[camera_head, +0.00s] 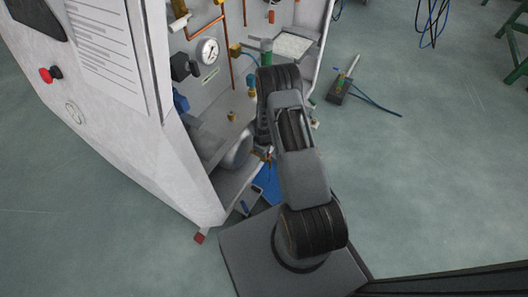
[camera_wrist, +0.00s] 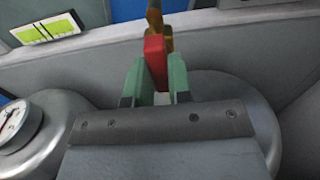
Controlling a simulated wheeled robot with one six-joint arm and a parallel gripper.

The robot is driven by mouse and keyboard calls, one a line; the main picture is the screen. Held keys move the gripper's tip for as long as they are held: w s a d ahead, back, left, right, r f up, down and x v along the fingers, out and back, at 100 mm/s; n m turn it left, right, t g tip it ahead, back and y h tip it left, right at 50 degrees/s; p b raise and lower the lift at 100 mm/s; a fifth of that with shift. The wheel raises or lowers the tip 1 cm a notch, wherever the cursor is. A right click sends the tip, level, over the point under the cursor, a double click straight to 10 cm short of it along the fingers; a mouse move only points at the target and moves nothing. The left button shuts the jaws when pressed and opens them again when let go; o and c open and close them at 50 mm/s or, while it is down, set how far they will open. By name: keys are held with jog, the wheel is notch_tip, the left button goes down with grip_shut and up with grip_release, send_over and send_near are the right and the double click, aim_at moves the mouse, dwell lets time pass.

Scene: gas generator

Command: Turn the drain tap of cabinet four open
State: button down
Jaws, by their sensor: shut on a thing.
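The red tap handle (camera_wrist: 155,58) stands between the two green fingertips of my gripper (camera_wrist: 157,82) in the wrist view, with the fingers closed on its sides. A brass tap body (camera_wrist: 154,20) rises just beyond the handle. In the head view my arm reaches into the open cabinet (camera_head: 125,120) at its lower part, and the arm hides the handle and most of the gripper. I cannot read a cabinet number.
Rounded grey vessels (camera_wrist: 225,95) flank the gripper, with a dial gauge (camera_wrist: 15,125) at left. A pale wall with a green-and-white label (camera_wrist: 45,30) lies beyond. On the floor, a small device (camera_head: 340,88) with a blue cable lies right of the cabinet; the right floor is mostly clear.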

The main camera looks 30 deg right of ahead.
jog(key=c, duration=1)
grip_release()
jog(key=shift+c, duration=0.2)
jog(key=shift+r, duration=0.1)
notch_tip(320, 180, up, 7)
jog(key=p, duration=0.3)
jog(key=shift+r, duration=0.2)
jog(key=shift+a, duration=0.1)
